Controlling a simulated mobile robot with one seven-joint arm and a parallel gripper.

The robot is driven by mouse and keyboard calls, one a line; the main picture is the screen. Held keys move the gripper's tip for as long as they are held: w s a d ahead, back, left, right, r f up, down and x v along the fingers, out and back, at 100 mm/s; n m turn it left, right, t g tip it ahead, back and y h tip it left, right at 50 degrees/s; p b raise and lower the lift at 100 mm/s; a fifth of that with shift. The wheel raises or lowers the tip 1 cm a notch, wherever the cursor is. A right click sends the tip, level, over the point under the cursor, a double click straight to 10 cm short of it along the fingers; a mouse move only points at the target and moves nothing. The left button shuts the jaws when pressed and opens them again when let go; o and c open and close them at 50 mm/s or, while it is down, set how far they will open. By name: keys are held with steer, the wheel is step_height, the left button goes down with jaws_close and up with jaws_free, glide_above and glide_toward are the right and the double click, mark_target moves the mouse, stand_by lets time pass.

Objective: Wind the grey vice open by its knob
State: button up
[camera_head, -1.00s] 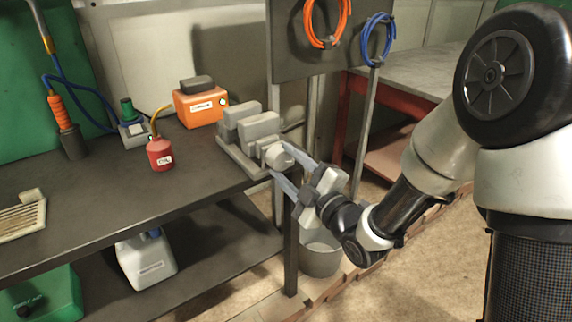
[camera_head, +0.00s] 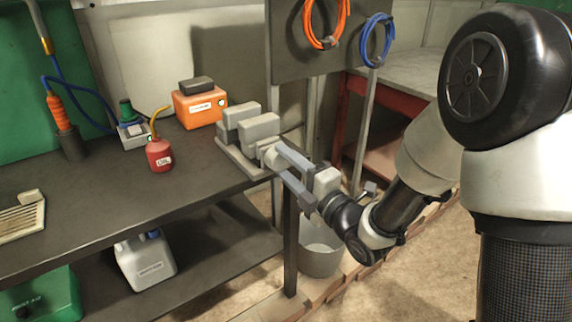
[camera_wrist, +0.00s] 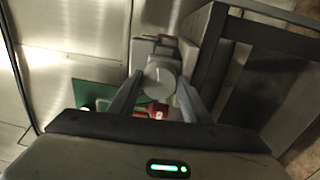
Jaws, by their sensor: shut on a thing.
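The grey vice (camera_head: 239,133) sits at the right end of the dark workbench, its knob facing my arm. The knob (camera_wrist: 160,80) is a round grey piece in the middle of the wrist view. My gripper (camera_head: 279,163) is at the bench's right edge with its two fingers shut on the knob, one on either side. In the wrist view the fingers (camera_wrist: 158,98) reach up to both sides of the knob. The fingers and the knob hide part of the vice's front from the wrist camera. The gap between the vice's jaws cannot be made out clearly.
A red oil can (camera_head: 159,153), an orange box (camera_head: 199,107) and a small green-topped device (camera_head: 131,128) stand on the workbench (camera_head: 110,200). A grey bucket (camera_head: 320,255) stands below my gripper. Orange and blue hoses hang on the panel behind.

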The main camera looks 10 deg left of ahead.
stand_by(0.3)
steer(key=o, duration=1)
steer(key=shift+o, duration=0.2)
steer(key=p+v, duration=1.4)
steer(key=v, duration=0.3)
steer(key=shift+d+p, duration=0.25)
steer(key=shift+p, duration=0.05)
